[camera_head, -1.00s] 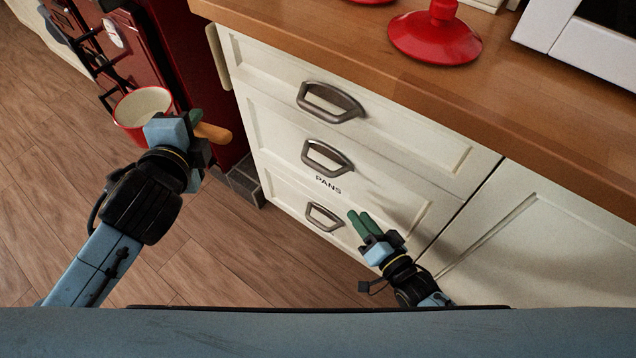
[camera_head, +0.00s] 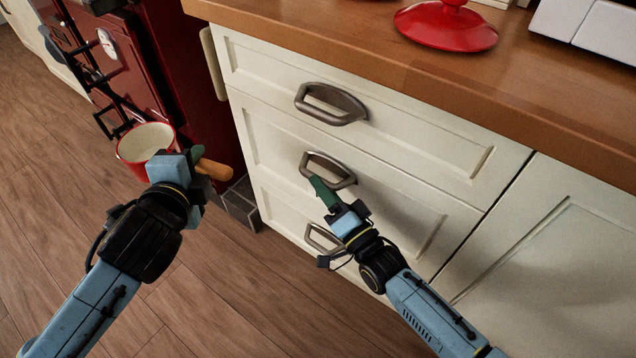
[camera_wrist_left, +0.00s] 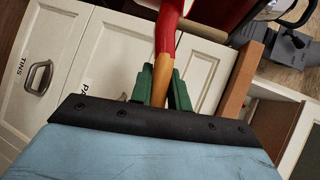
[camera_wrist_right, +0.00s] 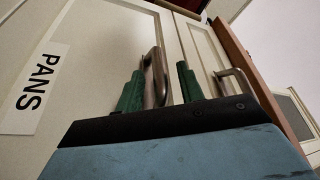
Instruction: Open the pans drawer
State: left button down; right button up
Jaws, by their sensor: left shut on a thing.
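The middle drawer (camera_head: 400,205) is cream and closed, with a dark metal bow handle (camera_head: 328,168). Its PANS label (camera_wrist_right: 36,88) shows in the right wrist view; my right arm hides it in the head view. My right gripper (camera_head: 321,188) is at this handle. In the right wrist view its green fingers (camera_wrist_right: 160,88) are apart, with the handle (camera_wrist_right: 158,62) between them. Whether they touch it I cannot tell. My left gripper (camera_head: 196,160) is shut on the wooden handle (camera_head: 214,170) of a red saucepan (camera_head: 146,142) with a cream inside, held up left of the drawers.
A closed drawer with its handle (camera_head: 330,103) is above, and another with a handle (camera_head: 322,238) below, labelled TINS (camera_wrist_left: 21,75). A red stove (camera_head: 165,70) stands left. A red lid (camera_head: 446,27) lies on the wooden worktop (camera_head: 400,60). The floor (camera_head: 235,290) in front is clear.

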jog(key=shift+x, duration=1.25)
grip_shut()
